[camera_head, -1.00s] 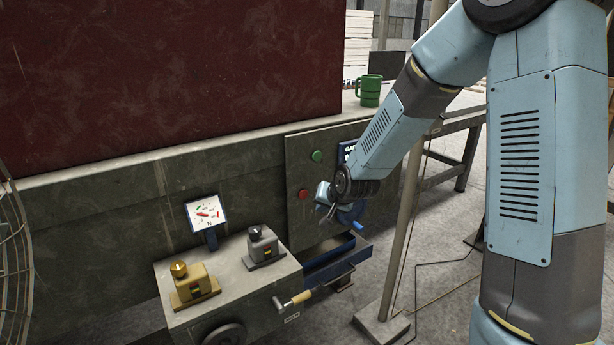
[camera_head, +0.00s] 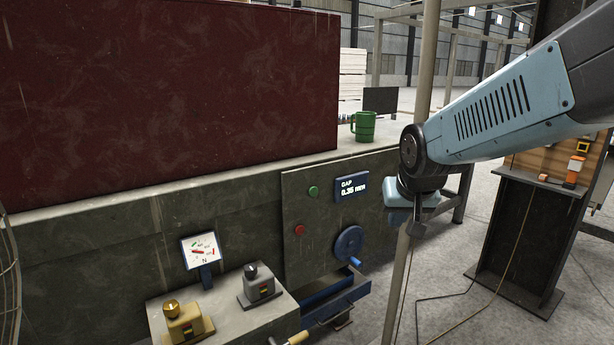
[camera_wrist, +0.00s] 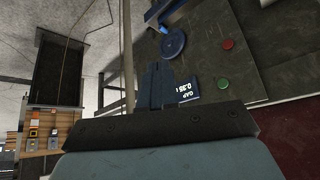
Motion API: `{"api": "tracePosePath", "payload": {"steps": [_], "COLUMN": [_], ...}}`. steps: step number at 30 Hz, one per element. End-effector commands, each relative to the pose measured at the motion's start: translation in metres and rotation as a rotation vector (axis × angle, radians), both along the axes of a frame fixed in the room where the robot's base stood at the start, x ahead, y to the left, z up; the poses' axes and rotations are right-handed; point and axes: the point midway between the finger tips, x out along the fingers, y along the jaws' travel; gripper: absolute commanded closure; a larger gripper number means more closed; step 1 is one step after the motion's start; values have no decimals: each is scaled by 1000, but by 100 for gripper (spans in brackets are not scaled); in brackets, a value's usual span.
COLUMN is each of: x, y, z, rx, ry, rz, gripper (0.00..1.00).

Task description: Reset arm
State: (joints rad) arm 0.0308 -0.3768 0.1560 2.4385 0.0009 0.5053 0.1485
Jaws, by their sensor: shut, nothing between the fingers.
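My gripper (camera_head: 416,228) hangs from my bent arm at the right of the head view, in front of a thin pale post and right of the machine's control panel. In the wrist view my gripper's fingers (camera_wrist: 157,85) are together, with nothing between them. They show beside the gap display (camera_wrist: 184,90), which reads 0.35 in the head view (camera_head: 353,188). The blue handwheel (camera_head: 348,243) on the panel stands clear of my gripper.
A green mug (camera_head: 363,126) stands on the machine ledge. An open blue drawer (camera_head: 336,297) juts out below the panel. A dial gauge (camera_head: 201,250) and two small blocks, brass (camera_head: 185,322) and grey (camera_head: 258,284), are at lower left. A dark stand (camera_head: 530,235) is at right.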

Motion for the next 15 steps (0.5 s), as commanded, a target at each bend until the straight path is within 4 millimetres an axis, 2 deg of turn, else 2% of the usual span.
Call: {"api": "tracePosePath", "payload": {"steps": [3, 9, 15], "x": [-33, -87, -129], "y": [-14, -34, -47], "z": [17, 34, 41], "rx": [-16, -28, -26], "ry": [10, 42, 68], "rz": [-3, -2, 7], "gripper": [100, 100, 100]}}
